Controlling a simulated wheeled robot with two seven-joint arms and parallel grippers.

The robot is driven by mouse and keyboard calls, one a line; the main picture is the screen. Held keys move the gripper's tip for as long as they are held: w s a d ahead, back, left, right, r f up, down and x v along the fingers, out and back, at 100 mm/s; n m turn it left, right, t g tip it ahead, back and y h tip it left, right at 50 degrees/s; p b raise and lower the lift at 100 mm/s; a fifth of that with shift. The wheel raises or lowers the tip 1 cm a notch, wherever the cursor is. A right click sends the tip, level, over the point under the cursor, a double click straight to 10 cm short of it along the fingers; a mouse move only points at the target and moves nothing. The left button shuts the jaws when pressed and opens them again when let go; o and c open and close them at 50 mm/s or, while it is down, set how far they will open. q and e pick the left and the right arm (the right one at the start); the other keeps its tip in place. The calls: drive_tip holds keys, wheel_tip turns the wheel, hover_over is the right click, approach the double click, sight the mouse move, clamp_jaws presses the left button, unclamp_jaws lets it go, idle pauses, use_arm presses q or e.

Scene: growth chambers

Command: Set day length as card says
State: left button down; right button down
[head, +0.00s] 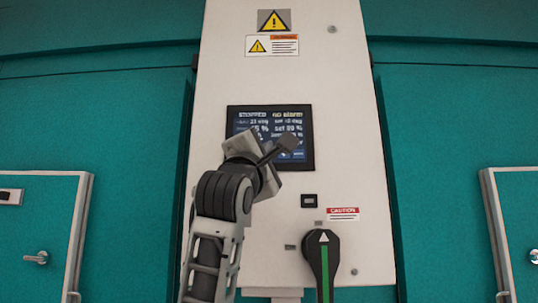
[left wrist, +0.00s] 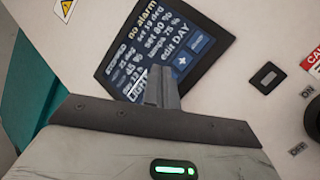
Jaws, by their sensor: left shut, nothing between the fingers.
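A dark touch screen (head: 262,117) is set in the white control cabinet. It reads "STOPPED" and "no alarm" at its top. In the left wrist view the screen (left wrist: 165,40) also shows set values, "edit DAY", a highlighted row that seems to read "LIGHT", and a plus key. My left gripper (head: 288,143) is shut and empty in front of the screen's lower right part and hides some of it. In the left wrist view its fingertips (left wrist: 158,74) lie between the highlighted row and the plus key. I cannot tell whether they touch. No card is recognisable. My right gripper is out of view.
Below the screen are a small black switch (head: 309,201), a caution label (head: 342,214) and a black rotary handle (head: 322,265) with a green stripe. Warning labels (head: 272,45) are above. Teal chamber walls with white-framed doors (head: 40,235) stand on both sides.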

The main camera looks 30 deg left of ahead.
use_arm(q)
drive_tip(key=shift+w+a, duration=0.1)
idle(0.8)
drive_tip(key=shift+w+a, duration=0.15)
drive_tip(key=shift+w, duration=0.15)
drive_tip(key=shift+w+a, duration=0.15)
drive_tip(key=shift+w, duration=0.05)
idle(0.6)
drive_tip(key=shift+s, duration=0.1)
idle(0.3)
drive_tip(key=shift+s+d, duration=0.4)
drive_tip(key=shift+s, duration=0.1)
drive_tip(key=s+d, duration=0.1)
drive_tip(key=s+b, duration=0.1)
drive_tip(key=s, duration=0.1)
drive_tip(key=s+d+b, duration=0.1)
drive_tip(key=shift+s+d, duration=0.15)
drive_tip(key=shift+d, duration=0.15)
